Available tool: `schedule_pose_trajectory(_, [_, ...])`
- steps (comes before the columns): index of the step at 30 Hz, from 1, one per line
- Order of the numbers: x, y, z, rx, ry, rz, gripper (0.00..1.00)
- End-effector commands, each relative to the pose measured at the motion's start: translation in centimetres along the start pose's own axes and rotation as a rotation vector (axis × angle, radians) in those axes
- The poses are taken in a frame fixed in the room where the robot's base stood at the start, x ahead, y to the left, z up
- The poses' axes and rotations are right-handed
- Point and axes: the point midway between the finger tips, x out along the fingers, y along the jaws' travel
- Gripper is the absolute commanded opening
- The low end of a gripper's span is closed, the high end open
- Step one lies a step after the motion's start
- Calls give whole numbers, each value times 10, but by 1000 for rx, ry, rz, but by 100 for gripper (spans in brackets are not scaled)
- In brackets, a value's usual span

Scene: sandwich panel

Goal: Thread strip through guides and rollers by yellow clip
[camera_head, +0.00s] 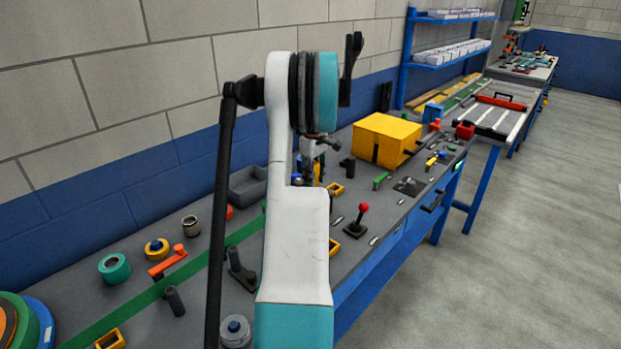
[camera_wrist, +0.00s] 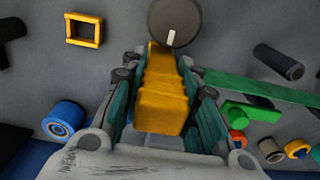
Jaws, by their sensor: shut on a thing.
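My gripper (camera_wrist: 157,78) is shut on the yellow clip (camera_wrist: 162,105), which lies lengthwise between its fingers in the wrist view. A green strip (camera_wrist: 262,87) runs from the right edge to beside the clip; the fingers hide where they join. In the head view the strip (camera_head: 135,307) runs along the bench from lower left and passes behind my arm. Yellow guide frames stand at the lower left (camera_head: 110,340) and right of my arm (camera_head: 335,188). One guide frame (camera_wrist: 83,30) is at upper left in the wrist view. A dark roller post (camera_wrist: 278,62) stands beside the strip.
A round grey disc with a white mark (camera_wrist: 172,20) is just beyond the clip. On the bench (camera_head: 205,310) are a yellow box (camera_head: 385,140), a red-knobbed lever (camera_head: 358,220), an orange-handled part (camera_head: 168,262) and a teal roll (camera_head: 114,268). A wall bounds the bench behind.

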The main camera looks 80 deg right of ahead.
Motion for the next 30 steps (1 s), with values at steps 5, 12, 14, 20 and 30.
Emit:
schedule_pose_trajectory(5, [0, 10, 0, 0, 0, 0, 1])
schedule_pose_trajectory(12, [0, 23, 0, 1, 0, 0, 1])
schedule_pose_trajectory(14, [0, 26, 0, 1, 0, 0, 1])
schedule_pose_trajectory(20, [0, 37, 0, 1, 0, 0, 1])
schedule_pose_trajectory(30, [0, 56, 0, 0, 0, 0, 1])
